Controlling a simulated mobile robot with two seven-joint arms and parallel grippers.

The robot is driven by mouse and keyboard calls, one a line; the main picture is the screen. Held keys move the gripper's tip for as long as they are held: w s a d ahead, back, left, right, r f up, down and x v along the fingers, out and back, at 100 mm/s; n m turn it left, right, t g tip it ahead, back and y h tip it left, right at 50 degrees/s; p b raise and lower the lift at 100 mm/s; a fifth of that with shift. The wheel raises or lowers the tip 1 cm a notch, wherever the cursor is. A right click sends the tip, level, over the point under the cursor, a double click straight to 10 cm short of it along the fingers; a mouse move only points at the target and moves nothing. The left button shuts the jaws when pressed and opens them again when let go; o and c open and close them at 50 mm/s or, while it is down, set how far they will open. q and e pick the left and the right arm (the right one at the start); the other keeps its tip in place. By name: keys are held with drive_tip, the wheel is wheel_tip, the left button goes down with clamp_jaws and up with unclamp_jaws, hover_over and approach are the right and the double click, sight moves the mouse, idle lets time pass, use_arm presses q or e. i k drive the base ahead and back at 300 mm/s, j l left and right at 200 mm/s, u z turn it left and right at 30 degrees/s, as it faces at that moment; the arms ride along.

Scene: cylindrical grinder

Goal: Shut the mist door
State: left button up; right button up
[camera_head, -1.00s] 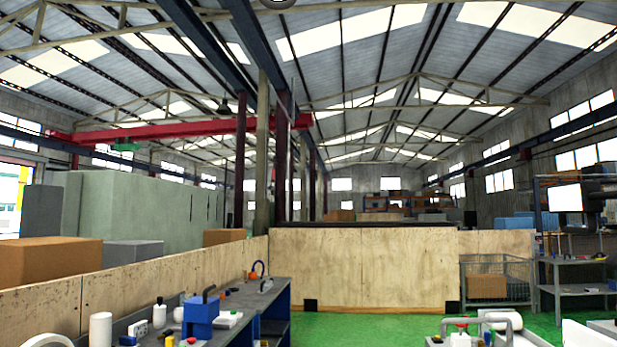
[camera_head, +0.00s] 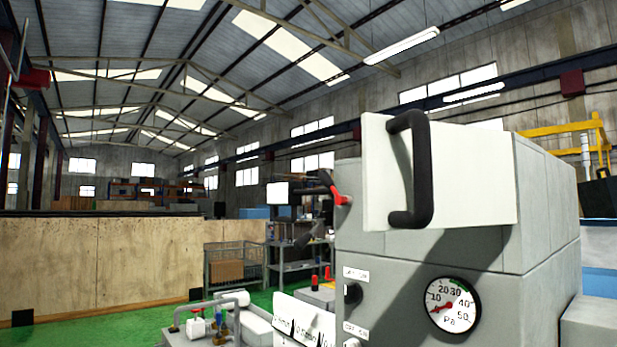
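A white door panel (camera_head: 475,178) with a thick black bar handle (camera_head: 424,170) shows at the upper right. It is at the upper front of a grey cabinet (camera_head: 400,265) and appears to stand out from it, swung open, with a shadow on the cabinet face below. Its hinge and the opening behind it cannot be made out. A round pressure gauge (camera_head: 452,305) marked Pa sits on the cabinet face below the door. Neither of my grippers is in view.
A red lever (camera_head: 338,192) and a black knob (camera_head: 352,293) are at the cabinet's left side. A wooden partition (camera_head: 100,258), wire cage (camera_head: 235,265) and shelves stand behind. Green floor (camera_head: 120,320) is clear at left.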

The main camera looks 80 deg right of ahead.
sight(419, 172)
drive_tip(key=z, duration=1.75)
